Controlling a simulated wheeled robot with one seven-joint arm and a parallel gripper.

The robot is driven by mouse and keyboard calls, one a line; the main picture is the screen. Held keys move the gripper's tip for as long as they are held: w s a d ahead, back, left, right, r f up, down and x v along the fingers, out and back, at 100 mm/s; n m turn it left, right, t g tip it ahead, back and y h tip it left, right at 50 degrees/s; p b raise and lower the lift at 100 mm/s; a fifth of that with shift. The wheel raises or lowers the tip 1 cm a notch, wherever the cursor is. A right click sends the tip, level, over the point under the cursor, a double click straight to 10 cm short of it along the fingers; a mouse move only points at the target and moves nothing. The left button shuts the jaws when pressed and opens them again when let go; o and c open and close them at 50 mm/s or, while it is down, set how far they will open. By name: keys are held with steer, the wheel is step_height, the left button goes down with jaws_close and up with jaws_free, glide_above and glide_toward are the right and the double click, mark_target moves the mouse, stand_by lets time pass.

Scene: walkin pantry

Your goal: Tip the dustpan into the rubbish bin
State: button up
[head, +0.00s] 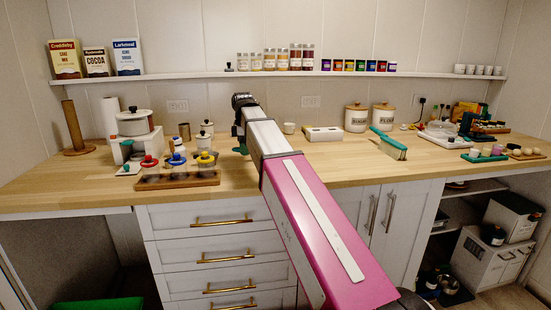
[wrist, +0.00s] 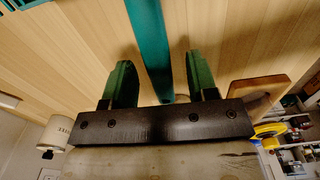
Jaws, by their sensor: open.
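My gripper (head: 240,148) hangs over the back middle of the wooden counter, left of the pink arm. In the wrist view its two green fingers (wrist: 158,62) stand apart, with a long teal handle (wrist: 152,35) between them and a gap on each side. This handle looks like the dustpan's, but the pan is not clearly shown; in the head view my arm covers that area. A green-and-cream brush-like tool (head: 388,145) lies to the right of my arm. A green object (head: 97,303) at the bottom left edge may be the rubbish bin; most is cut off.
A wooden tray (head: 178,181) with colourful-lidded jars stands left of my gripper. Small items crowd the counter's right end. The front counter strip is mostly clear.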

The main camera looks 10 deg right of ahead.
jaws_close()
step_height(320, 180, up, 12)
stand_by(0.7)
